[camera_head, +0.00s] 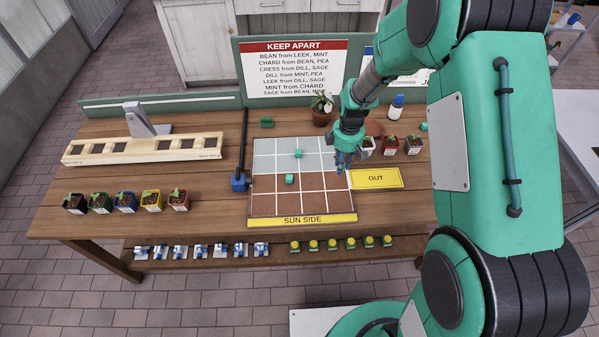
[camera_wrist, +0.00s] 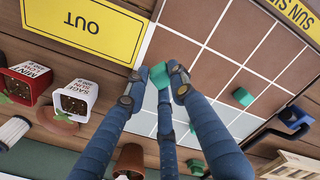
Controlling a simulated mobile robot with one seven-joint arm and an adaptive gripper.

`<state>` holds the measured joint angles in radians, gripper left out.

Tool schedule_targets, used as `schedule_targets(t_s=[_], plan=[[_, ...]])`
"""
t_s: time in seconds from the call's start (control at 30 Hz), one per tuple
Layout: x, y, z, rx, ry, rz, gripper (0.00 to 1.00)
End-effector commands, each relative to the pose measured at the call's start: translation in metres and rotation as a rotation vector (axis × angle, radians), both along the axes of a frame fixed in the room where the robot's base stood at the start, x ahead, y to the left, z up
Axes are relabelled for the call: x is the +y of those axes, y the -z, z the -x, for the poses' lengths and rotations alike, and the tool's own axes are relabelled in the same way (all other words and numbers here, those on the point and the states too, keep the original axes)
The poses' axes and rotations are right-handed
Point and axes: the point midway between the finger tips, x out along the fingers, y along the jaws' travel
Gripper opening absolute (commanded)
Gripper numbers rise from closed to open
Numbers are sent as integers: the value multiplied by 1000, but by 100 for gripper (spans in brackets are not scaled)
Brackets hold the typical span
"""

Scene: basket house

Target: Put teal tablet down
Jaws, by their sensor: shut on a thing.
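My gripper (camera_head: 343,163) is at the right edge of the grid board (camera_head: 270,202), with its fingers pointing down. In the wrist view my gripper (camera_wrist: 160,75) is shut on a small teal tablet (camera_wrist: 160,76) between its fingertips. The held tablet is hidden by the fingers in the head view. One loose teal tablet (camera_head: 298,153) lies on the board's pale cells, and another teal tablet (camera_head: 290,179) lies on a brown cell. Whether the held tablet touches the board cannot be told.
A yellow OUT plate (camera_head: 376,178) lies right of the board. Small potted plants (camera_head: 390,146) and a terracotta pot (camera_head: 322,113) stand close behind my gripper. A KEEP APART sign (camera_head: 294,72) stands at the back. A blue-handled rod (camera_head: 239,182) lies along the board's left side.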

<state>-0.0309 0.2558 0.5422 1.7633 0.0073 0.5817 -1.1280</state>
Motion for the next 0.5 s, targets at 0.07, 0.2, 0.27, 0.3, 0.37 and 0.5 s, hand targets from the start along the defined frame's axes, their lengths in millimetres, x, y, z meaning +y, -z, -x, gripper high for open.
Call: schedule_targets(t_s=[0.07,0.2,0.27,0.3,0.37,0.5], plan=[[26,-1,-1,0,-73,0,10],[67,-1,-1,0,-198,-1,10],[85,-2,0,1,-251,-1,10],[96,-2,1,1,-286,-1,10],[113,-2,3,1,-336,-1,10],[146,-3,7,0,-436,-2,10]])
